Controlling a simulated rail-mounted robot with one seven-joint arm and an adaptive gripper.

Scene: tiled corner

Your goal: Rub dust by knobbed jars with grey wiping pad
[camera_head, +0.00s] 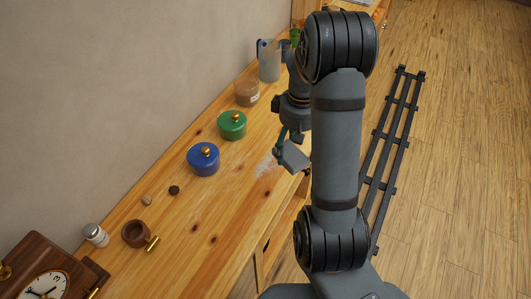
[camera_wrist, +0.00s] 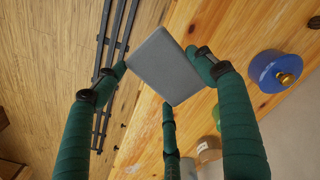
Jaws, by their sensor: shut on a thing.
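The grey wiping pad (camera_wrist: 163,62) is held between the dark green fingers of my gripper (camera_wrist: 160,78) in the wrist view. In the head view the pad (camera_head: 294,157) is tilted, close to the counter's front edge. I cannot tell whether it touches the wood. A pale dust patch (camera_head: 265,165) lies on the counter just left of the pad. The blue knobbed jar (camera_head: 203,161) stands left of the dust, and the green knobbed jar (camera_head: 232,126) stands behind it. Both have brass knobs. The blue jar also shows in the wrist view (camera_wrist: 268,72). My arm hides part of the counter.
A glass jar (camera_head: 246,94) and a clear pitcher (camera_head: 268,62) stand further back. A brown mug (camera_head: 136,234), a shaker (camera_head: 95,235) and a clock (camera_head: 45,284) are at the near left. A dark rail (camera_head: 388,145) lies on the floor. The counter in front of the blue jar is mostly clear.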

